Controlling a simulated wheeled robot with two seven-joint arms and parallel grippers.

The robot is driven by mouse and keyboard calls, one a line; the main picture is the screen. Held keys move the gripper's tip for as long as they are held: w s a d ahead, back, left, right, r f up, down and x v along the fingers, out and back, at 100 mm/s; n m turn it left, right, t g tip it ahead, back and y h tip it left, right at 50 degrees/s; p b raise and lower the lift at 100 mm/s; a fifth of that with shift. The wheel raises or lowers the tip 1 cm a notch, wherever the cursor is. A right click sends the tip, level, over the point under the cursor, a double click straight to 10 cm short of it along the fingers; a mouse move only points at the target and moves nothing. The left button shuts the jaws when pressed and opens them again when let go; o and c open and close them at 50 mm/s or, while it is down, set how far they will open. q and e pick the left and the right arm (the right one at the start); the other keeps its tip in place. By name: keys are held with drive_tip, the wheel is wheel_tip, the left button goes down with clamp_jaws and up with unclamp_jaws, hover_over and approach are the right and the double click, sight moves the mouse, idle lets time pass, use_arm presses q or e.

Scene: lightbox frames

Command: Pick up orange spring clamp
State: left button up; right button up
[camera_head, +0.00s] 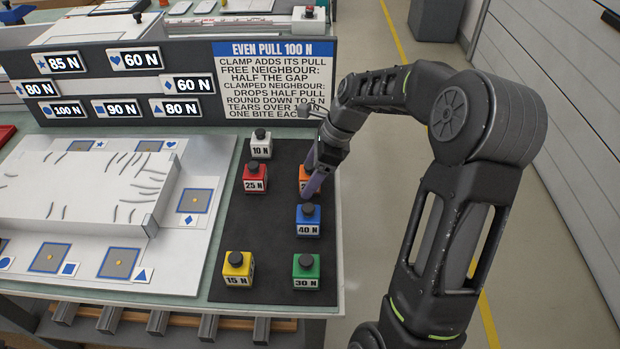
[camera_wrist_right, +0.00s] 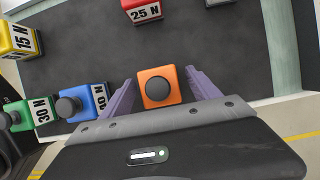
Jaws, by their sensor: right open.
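The orange spring clamp (camera_head: 304,186) is a small orange block with a dark round knob, standing on the dark mat. In the head view my right gripper partly covers it and its label. In the right wrist view the orange clamp (camera_wrist_right: 158,87) sits between the two purple fingers. My right gripper (camera_head: 314,182) is open, with a finger on each side of the clamp; I cannot tell whether they touch it. My left gripper is not in view.
The dark mat (camera_head: 262,215) also bears a blue 40 N block (camera_head: 308,222) close by, red 25 N (camera_head: 255,178), white 10 N (camera_head: 261,146), yellow 15 N (camera_head: 238,268) and green 30 N (camera_head: 306,271). A sign board (camera_head: 180,100) stands behind; a white fixture (camera_head: 80,190) lies left.

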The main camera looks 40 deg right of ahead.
drive_tip(key=shift+c, duration=0.5)
clamp_jaws()
idle(0.6)
